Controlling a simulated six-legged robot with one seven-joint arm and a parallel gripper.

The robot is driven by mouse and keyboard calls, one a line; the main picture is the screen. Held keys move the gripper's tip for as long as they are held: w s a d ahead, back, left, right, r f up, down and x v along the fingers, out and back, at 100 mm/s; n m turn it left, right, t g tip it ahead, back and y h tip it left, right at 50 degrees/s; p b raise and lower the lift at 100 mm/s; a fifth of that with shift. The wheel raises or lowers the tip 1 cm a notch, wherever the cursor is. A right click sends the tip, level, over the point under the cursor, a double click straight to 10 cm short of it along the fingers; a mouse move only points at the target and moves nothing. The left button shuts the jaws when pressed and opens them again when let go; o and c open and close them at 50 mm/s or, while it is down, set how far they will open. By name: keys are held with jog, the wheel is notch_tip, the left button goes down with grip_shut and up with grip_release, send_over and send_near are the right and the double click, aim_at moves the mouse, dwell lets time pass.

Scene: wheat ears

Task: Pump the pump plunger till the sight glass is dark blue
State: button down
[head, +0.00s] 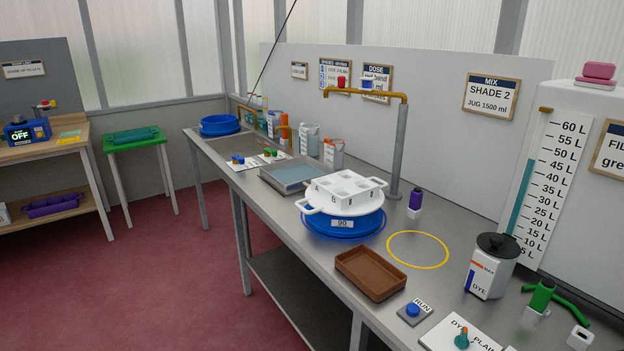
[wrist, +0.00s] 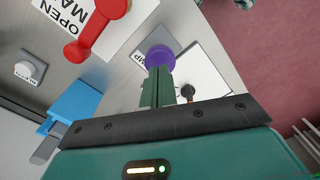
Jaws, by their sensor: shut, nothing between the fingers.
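In the wrist view a round purple knob (wrist: 160,57), which I take for the pump plunger, stands beside a label ending in "MP". My gripper (wrist: 158,74) is shut and empty, its green fingertips right at the knob's near edge. I cannot tell whether they touch it. My gripper does not show in the head view. I cannot make out a sight glass for certain in either view. In the head view a white dye jar (head: 489,270) with a black lid has a small orange and blue strip on its side marked MAX.
In the wrist view a red handle (wrist: 97,30) lies by an "OPEN" label, with a blue block (wrist: 75,102) to the left. In the head view the bench holds a brown tray (head: 368,278), a white holed block (head: 343,188) and a purple-topped item (head: 416,199).

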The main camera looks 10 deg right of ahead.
notch_tip(320, 180, up, 6)
dwell(0.7)
jog(key=w+a+r+t+h, duration=0.1)
jog(key=w+a+r, duration=0.1)
jog(key=w+a, duration=0.55)
jog(key=w+a+r+t, duration=0.1)
jog(key=w+a, duration=0.3)
jog(key=a, duration=0.7)
jog(key=s+a+t+y, duration=0.1)
jog(key=a+t, duration=0.2)
jog(key=a, duration=1.4)
jog(key=shift+a+n+t, duration=0.3)
